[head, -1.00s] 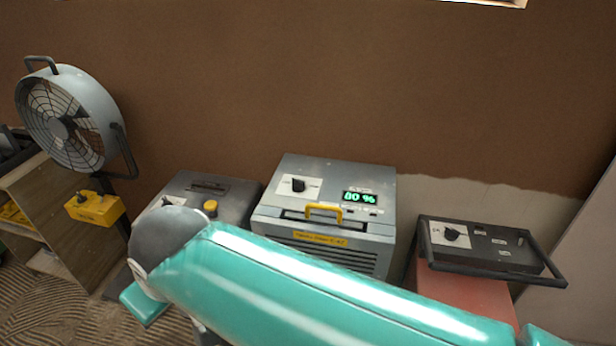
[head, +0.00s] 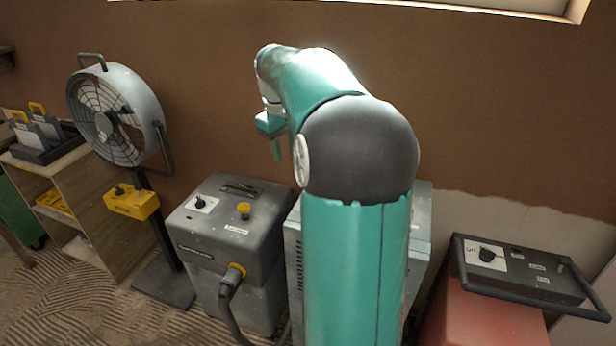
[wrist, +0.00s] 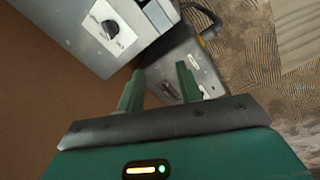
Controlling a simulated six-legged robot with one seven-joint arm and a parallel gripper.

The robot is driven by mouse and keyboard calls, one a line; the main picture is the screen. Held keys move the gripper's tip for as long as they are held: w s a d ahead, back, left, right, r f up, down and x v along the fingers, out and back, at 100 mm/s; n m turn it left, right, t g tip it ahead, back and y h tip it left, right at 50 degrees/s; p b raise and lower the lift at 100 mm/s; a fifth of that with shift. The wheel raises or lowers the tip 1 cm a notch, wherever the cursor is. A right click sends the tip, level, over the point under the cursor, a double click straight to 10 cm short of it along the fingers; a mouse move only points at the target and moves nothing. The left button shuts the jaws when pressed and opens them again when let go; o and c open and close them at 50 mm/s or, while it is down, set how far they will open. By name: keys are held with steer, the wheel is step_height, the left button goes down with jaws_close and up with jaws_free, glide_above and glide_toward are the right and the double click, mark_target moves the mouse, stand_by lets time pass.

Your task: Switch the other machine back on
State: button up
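My gripper (head: 274,150) is raised in front of the brown wall, above and apart from the machines. In the wrist view its two green fingers (wrist: 160,85) are spread with nothing between them. A dark grey machine (head: 215,255) stands left of my arm, with a black dial (head: 200,203) on a white plate and a yellow knob (head: 244,210) on top. A light grey machine (head: 423,215) is mostly hidden behind my arm; its black dial (wrist: 112,28) shows in the wrist view. A red machine (head: 485,320) with a dark top panel and dial (head: 490,254) stands at right.
A grey fan (head: 115,115) on a stand carries a yellow box (head: 132,201). A wooden shelf (head: 80,215) stands at far left. A cable (head: 230,310) hangs from the dark grey machine's front. Ridged flooring (head: 60,305) is open at lower left.

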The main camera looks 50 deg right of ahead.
steer(key=s+d+f+m+y, duration=0.1)
steer(key=s+d+f, duration=0.15)
steer(key=d, duration=0.55)
steer(key=s+d+f, duration=0.2)
steer(key=d+f, duration=0.1)
steer(key=d, duration=0.4)
step_height(320, 180, down, 13)
steer(key=shift+w+d+f, duration=0.1)
jaws_close()
